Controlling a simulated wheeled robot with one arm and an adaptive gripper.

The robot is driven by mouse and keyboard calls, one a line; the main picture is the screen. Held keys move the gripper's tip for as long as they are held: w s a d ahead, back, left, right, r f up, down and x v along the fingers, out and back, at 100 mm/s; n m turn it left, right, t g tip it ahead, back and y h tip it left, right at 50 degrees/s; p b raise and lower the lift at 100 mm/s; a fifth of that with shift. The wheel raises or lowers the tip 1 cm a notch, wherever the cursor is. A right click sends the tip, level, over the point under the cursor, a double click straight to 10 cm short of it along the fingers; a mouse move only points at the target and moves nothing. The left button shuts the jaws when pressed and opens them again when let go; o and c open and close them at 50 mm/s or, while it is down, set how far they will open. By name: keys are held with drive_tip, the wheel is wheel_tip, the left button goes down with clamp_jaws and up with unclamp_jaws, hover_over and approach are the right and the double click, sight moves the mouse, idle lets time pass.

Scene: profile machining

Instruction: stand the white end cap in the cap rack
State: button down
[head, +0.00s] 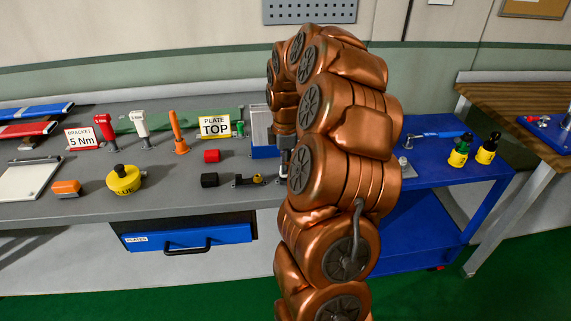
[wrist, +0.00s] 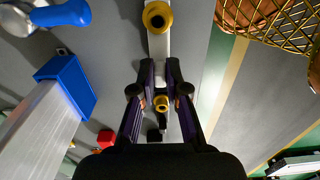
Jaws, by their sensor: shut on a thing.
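My gripper (wrist: 161,68) points down at the bench, its two dark fingers shut on a small pale piece between the tips, which I take for the white end cap (wrist: 160,72). The fingers hide most of it. In the head view my gripper (head: 284,172) is at the bench's right part, mostly covered by my arm, and the cap cannot be made out. I cannot single out the cap rack for certain in either view. A red cap-like block (head: 211,156) and a black one (head: 209,180) lie to the left of my gripper.
A blue holder (wrist: 72,84) with pale profiles stands close beside my gripper. A dark bracket with a yellow ring (head: 257,179) lies near it. A pale strip with a gold ring (wrist: 157,17) is beyond my fingertips. A yellow round device (head: 123,180) sits further left.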

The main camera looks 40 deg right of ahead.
drive_tip(key=shift+f+b, duration=0.7)
drive_tip(key=shift+f, duration=0.25)
idle(1.9)
idle(0.5)
drive_tip(key=c, duration=1.1)
unclamp_jaws()
drive_tip(key=shift+r, duration=0.1)
wheel_tip(320, 180, up, 12)
